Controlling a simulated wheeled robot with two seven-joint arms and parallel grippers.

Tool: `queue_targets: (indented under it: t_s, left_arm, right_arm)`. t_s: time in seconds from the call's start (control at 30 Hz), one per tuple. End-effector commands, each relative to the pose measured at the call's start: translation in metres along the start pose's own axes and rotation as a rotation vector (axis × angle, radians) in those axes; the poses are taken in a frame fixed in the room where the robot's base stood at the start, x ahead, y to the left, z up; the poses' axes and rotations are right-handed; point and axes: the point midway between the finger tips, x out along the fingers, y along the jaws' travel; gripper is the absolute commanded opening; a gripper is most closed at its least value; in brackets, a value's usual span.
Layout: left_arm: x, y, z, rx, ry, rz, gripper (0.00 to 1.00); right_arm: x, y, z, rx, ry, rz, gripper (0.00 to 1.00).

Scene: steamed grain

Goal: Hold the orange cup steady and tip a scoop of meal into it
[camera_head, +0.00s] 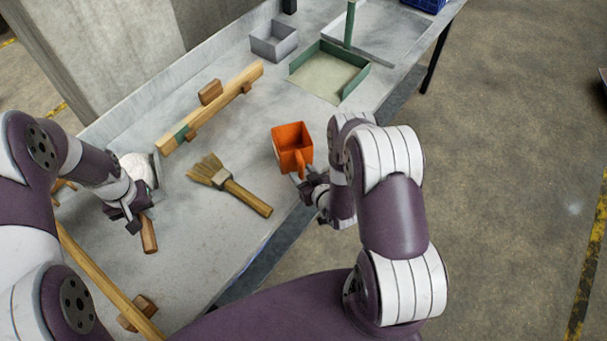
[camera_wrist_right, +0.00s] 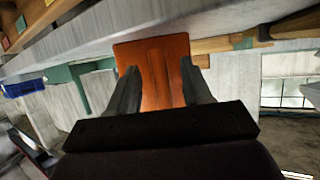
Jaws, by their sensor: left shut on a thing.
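The orange cup (camera_head: 288,135) stands upright near the table's right edge, its handle facing my right gripper (camera_head: 304,182). In the right wrist view the cup (camera_wrist_right: 152,62) shows beyond my right gripper (camera_wrist_right: 160,88). Its fingers are spread apart, with the handle between them and nearer the right finger. I cannot tell whether they touch the cup. My left gripper (camera_head: 132,222) is shut on the scoop, whose wooden handle (camera_head: 149,236) sticks out below it. White meal (camera_head: 137,168) shows by the scoop's far end, partly hidden by my left arm.
A brush (camera_head: 232,188) lies between the scoop and the cup. A wooden beam (camera_head: 225,101) lies behind it. A green-walled tray (camera_head: 328,76) and a grey box (camera_head: 273,41) stand farther back. Another wooden bar (camera_head: 100,275) lies at the near left.

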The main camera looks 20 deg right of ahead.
Motion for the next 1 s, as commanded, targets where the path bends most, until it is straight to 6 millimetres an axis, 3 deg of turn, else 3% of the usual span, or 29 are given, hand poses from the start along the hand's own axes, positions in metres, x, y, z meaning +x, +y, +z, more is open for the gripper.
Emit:
queue_targets:
  t_s: [0.27, 0.37, 0.7, 0.83, 1.0]
  left_arm:
    - [-0.001, 0.0, -0.001, 0.0, 0.003, 0.0, 0.0]
    - [-0.001, 0.0, -0.001, 0.0, 0.003, 0.0, 0.0]
    - [-0.001, 0.0, -0.001, 0.0, 0.003, 0.0, 0.0]
    - [-0.001, 0.0, -0.001, 0.0, 0.003, 0.0, 0.0]
    - [-0.001, 0.0, -0.001, 0.0, 0.003, 0.0, 0.0]
  right_arm:
    - [-0.004, 0.0, 0.0, 0.001, -0.001, 0.001, 0.49]
    - [-0.02, 0.001, 0.0, 0.001, -0.002, 0.001, 0.49]
    - [-0.101, 0.001, 0.0, 0.003, -0.002, 0.004, 0.49]
    - [-0.116, 0.001, 0.0, 0.001, -0.001, 0.002, 0.49]
    - [-0.12, 0.0, 0.0, 0.0, -0.001, 0.0, 0.49]
